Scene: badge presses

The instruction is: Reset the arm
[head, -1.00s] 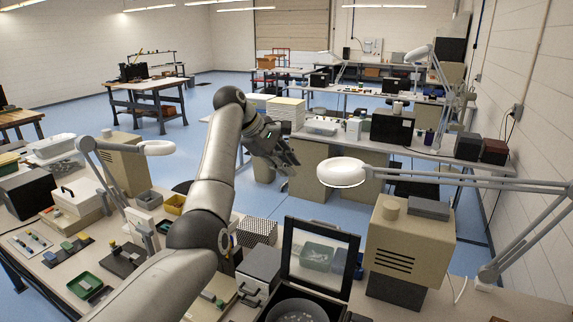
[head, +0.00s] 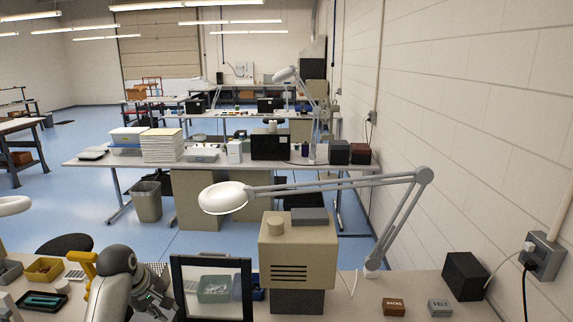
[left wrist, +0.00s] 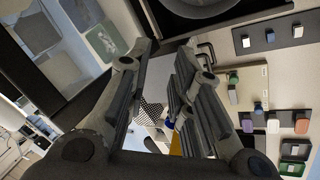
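My left arm (head: 112,290) comes up from the bottom edge of the head view, at left of centre. Its left gripper (head: 155,296) is low in that view, just left of a black-framed clear panel (head: 213,262). In the left wrist view the two dark fingers of the gripper (left wrist: 157,62) stand apart with nothing held between them. Bench items show beyond the gap. My right gripper is in neither view.
A beige machine (head: 297,250) stands right of the panel, under a white ring lamp (head: 224,197) on a long jointed arm. A yellow bin (head: 44,269) is at left. Two small labelled boxes (head: 395,307) and a black box (head: 465,276) sit at right.

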